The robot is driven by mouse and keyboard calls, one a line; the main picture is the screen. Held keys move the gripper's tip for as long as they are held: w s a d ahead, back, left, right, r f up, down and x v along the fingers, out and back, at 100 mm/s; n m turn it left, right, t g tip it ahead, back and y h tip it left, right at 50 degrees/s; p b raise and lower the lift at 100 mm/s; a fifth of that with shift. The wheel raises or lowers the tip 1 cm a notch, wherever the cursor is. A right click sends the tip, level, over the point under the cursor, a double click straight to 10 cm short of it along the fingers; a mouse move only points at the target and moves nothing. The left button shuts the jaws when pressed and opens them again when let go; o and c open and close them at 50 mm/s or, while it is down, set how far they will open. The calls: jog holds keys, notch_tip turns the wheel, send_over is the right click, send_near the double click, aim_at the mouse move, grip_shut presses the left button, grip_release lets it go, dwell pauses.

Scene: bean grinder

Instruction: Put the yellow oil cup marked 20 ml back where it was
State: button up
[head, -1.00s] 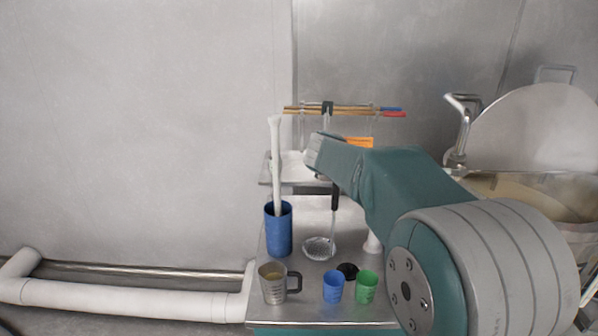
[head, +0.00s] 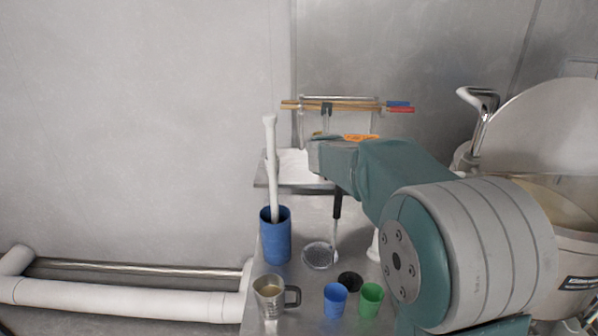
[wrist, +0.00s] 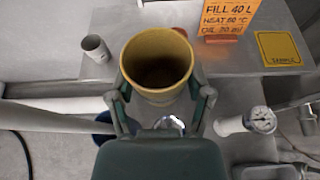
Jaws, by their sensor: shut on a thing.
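The yellow cup (wrist: 158,68) is between the fingers of my gripper (wrist: 162,98) in the wrist view. The gripper is shut on it, and its open mouth faces the camera. Any 20 ml mark is not visible. In the head view my arm hides most of the gripper and cup, near the upper shelf. A blue cup (head: 335,301) and a green cup (head: 370,301) stand side by side at the front of the lower metal table (head: 306,284).
A metal mug (head: 269,297), a black round thing (head: 350,281), a strainer (head: 318,256) and a blue container (head: 276,238) with a white rod are on the table. The wrist view shows an orange sign (wrist: 229,16), a small grey cup (wrist: 96,48) and a gauge (wrist: 262,120).

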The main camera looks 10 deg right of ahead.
jog(key=shift+w+d+f, duration=0.1)
jog(key=shift+w+f, duration=0.45)
jog(key=shift+f, duration=0.05)
jog(key=w+a+f, duration=0.2)
jog(key=w+f, duration=0.2)
jog(key=w, duration=0.5)
send_over(299, 174)
notch_tip(299, 174, down, 6)
jog(key=shift+w+r, duration=0.1)
jog(key=shift+f, duration=1.5)
jog(key=o, duration=1)
jog(key=shift+f, duration=0.1)
jog(key=shift+o, duration=0.2)
